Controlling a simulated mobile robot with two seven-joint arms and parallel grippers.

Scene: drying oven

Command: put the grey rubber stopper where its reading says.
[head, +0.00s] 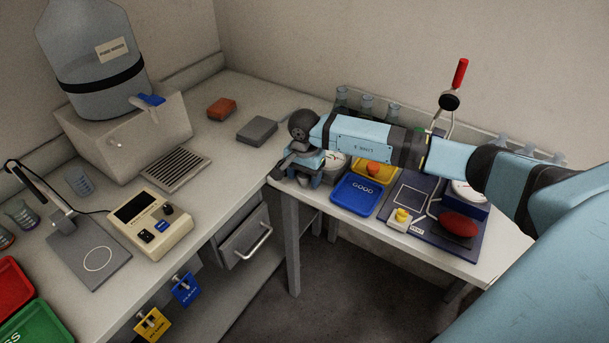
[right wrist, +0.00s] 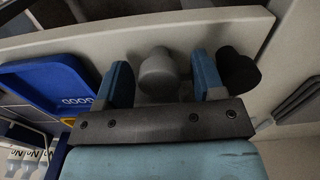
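The grey rubber stopper (right wrist: 157,75) shows in the right wrist view, between the two blue fingers of my right gripper (right wrist: 163,85). The gripper is open, with a visible gap on both sides of the stopper. In the head view my right gripper (head: 303,172) is low at the left end of the side table, and the stopper cannot be made out there. A dial with a white face (head: 469,191) stands on a dark board (head: 412,200) with a red oval pad. Its reading is too small to tell. My left gripper is not in view.
A black stopper-like piece (right wrist: 238,68) sits just outside the right finger. A blue tray marked GOOD (head: 357,195) and a yellow tray (head: 385,173) are beside my gripper. Red (head: 12,284) and green (head: 38,325) trays lie far left. A white-faced round thing (head: 334,161) is close behind.

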